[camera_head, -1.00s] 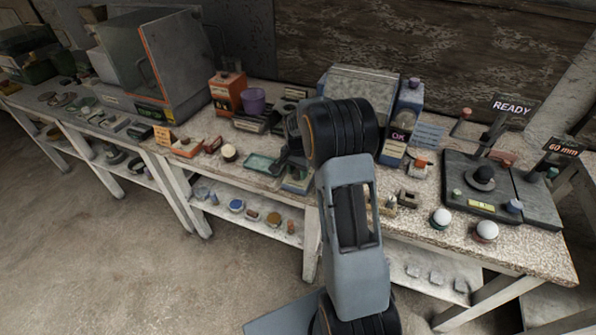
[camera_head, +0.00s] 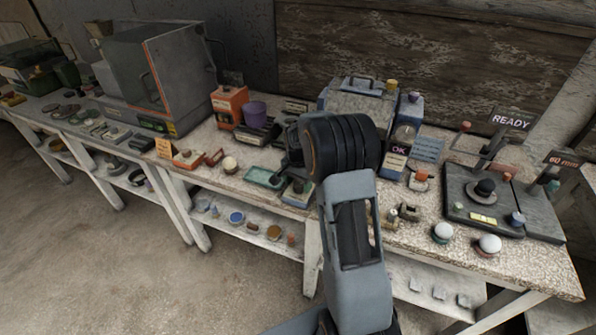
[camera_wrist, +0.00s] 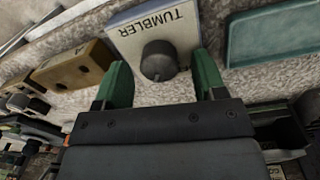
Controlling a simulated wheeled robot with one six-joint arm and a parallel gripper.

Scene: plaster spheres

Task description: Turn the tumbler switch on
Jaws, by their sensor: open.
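The tumbler switch (camera_wrist: 125,37) is a pale block with a TUMBLER label, upside down in the wrist view. Its dark rounded lever (camera_wrist: 159,61) stands out from its face; whether it is on or off I cannot tell. My gripper (camera_wrist: 161,78) is open, with one green finger on each side of the lever and a gap to both. Contact is not visible. In the head view the switch (camera_head: 297,194) is a small blue-sided box near the bench's front edge, partly hidden by my arm. My gripper is a dark shape (camera_head: 286,164) just above it there.
A teal tray (camera_head: 264,178) lies left of the switch; it also shows in the wrist view (camera_wrist: 275,32). A brown block (camera_wrist: 72,65) lies on the switch's other side.

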